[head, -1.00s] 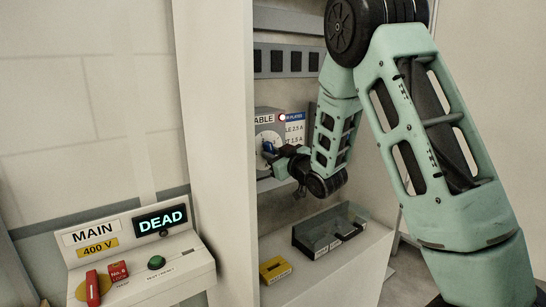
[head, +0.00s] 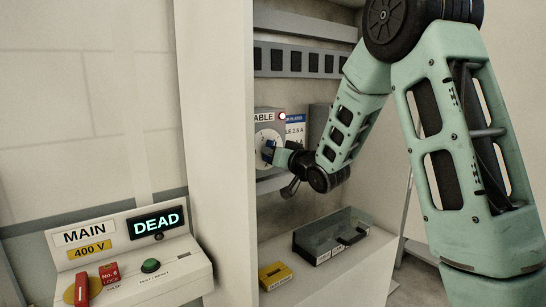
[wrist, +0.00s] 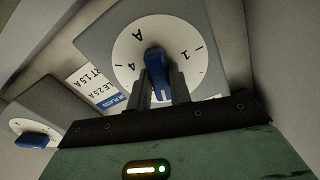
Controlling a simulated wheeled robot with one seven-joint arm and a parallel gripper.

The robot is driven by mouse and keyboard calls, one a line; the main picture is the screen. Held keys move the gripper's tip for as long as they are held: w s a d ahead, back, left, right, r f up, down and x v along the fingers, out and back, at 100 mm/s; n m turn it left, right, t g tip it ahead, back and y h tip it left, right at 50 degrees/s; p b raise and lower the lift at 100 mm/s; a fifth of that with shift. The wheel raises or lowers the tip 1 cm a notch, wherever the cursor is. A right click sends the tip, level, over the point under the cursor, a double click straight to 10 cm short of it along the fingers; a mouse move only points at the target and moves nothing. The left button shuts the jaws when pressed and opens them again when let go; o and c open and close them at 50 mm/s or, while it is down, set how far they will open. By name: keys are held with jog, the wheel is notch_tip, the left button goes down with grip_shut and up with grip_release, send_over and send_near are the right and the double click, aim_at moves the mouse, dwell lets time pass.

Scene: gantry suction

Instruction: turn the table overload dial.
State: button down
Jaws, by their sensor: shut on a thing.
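The table overload dial has a round white face (wrist: 128,62) with numbers, on a grey unit marked "ABLE" where the label is partly cut off. It also shows in the head view (head: 263,133) inside the cabinet. Its blue knob (wrist: 155,68) stands at the centre of the face. My gripper (wrist: 160,88) is shut on the blue knob, one finger on each side. In the head view my gripper (head: 270,154) covers part of the dial. Fingers and knob hide the lower part of the face, and I cannot tell which number the knob points to.
A second dial with a blue knob (wrist: 36,140) is at the left in the wrist view. A label plate (head: 295,130) stands beside the dial. Below are a dark open tray (head: 318,250) and a yellow block (head: 275,275). A panel reading "DEAD" (head: 157,222) stands front left.

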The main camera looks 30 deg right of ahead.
dwell(0.4)
jog(key=c, duration=1.3)
grip_release()
jog(key=shift+s+d+b, duration=0.2)
jog(key=shift+s+b, duration=2.4)
jog(key=shift+s, duration=1.75)
jog(key=shift+s+d+b, duration=0.15)
jog(key=shift+s+b, duration=2.4)
jog(key=shift+s, duration=1.8)
